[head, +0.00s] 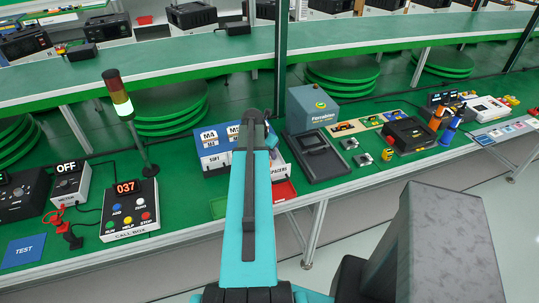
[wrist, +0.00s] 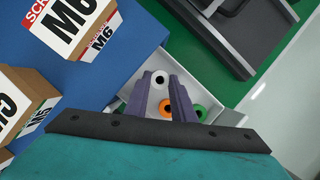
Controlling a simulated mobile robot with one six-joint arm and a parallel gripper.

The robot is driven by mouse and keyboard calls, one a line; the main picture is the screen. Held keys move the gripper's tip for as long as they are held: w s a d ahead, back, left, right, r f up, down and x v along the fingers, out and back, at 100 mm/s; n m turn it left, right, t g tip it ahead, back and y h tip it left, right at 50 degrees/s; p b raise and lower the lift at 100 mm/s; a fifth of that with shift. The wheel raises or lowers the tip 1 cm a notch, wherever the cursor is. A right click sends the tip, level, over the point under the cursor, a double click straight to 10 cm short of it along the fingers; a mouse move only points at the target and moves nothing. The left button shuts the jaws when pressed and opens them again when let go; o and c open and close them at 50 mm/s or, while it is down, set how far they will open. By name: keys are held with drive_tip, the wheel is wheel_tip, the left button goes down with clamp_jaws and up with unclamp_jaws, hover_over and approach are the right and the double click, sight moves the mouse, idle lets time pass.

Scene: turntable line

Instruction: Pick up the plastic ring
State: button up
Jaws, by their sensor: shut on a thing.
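A white plastic ring (wrist: 160,79) sits between the tips of my gripper (wrist: 160,86) in the wrist view. The two purple-grey fingers are shut on it from both sides. Below and beside it, an orange ring (wrist: 166,106) and a green ring (wrist: 200,112) lie in a pale open bin (wrist: 228,116); the fingers partly cover the orange one. In the head view, the bin labelled "spacers" (head: 280,174) stands on the green bench behind my teal arm. The arm hides my gripper and the ring there.
Cartons marked M6 (wrist: 83,22) stand close left of my gripper in the wrist view. A dark tray (head: 316,155) lies right of the bin. A red tray (head: 285,191) lies in front. A call box (head: 130,212) and signal tower (head: 120,100) stand left.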

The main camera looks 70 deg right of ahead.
sight(279, 167)
drive_tip(key=shift+r, duration=0.1)
drive_tip(key=shift+s+a+r+b, duration=0.15)
drive_tip(key=shift+r+b, duration=0.2)
drive_tip(key=shift+b, duration=0.2)
wheel_tip(279, 167, up, 6)
drive_tip(key=shift+f+b, duration=0.1)
drive_tip(key=shift+b, duration=0.9)
drive_tip(key=s+a+b, duration=0.1)
drive_tip(key=s+a, duration=0.1)
drive_tip(key=a, duration=0.1)
drive_tip(key=s+a+b, duration=0.4)
drive_tip(key=s+a, duration=0.1)
drive_tip(key=shift+a+f, duration=0.15)
drive_tip(key=shift+a, duration=0.15)
drive_tip(key=b, duration=0.3)
drive_tip(key=shift+s, duration=0.15)
drive_tip(key=b, duration=0.5)
drive_tip(key=shift+s+a, duration=0.25)
drive_tip(key=shift+s, duration=0.05)
drive_tip(key=a+b, duration=0.1)
drive_tip(key=b, duration=0.4)
drive_tip(key=shift+s, duration=0.3)
drive_tip(key=shift+s+a+b, duration=0.15)
drive_tip(key=shift+a+b, duration=0.1)
drive_tip(key=shift+b, duration=0.65)
